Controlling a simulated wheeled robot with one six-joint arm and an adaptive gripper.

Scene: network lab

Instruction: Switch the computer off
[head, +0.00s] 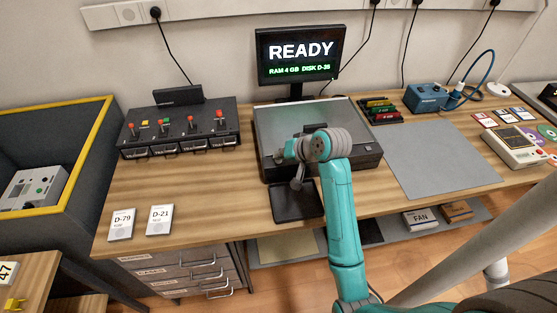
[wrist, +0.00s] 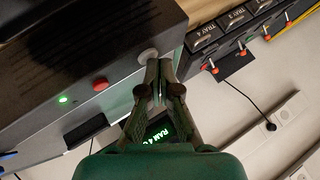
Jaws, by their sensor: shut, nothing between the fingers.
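The computer (head: 268,122) is a dark flat case on the bench below the monitor (head: 298,52), which is lit and reads READY, RAM 4 GB, DISK D-35. In the wrist view the case (wrist: 70,45) fills the upper left. Its face carries a lit green light (wrist: 63,99), a red button (wrist: 100,85) and a round grey button (wrist: 148,56). My gripper (wrist: 158,72) is shut and empty, its tips close beside the grey button; I cannot tell whether they touch it. In the head view my arm covers part of the case and the fingertips are not clear.
A black tray unit (head: 180,128) with red-topped levers stands left of the computer. A grey mat (head: 440,160) lies to its right. A dark pad (head: 295,203) is in front. Two cards, D-79 (head: 121,224) and D-21 (head: 160,219), lie at the front left.

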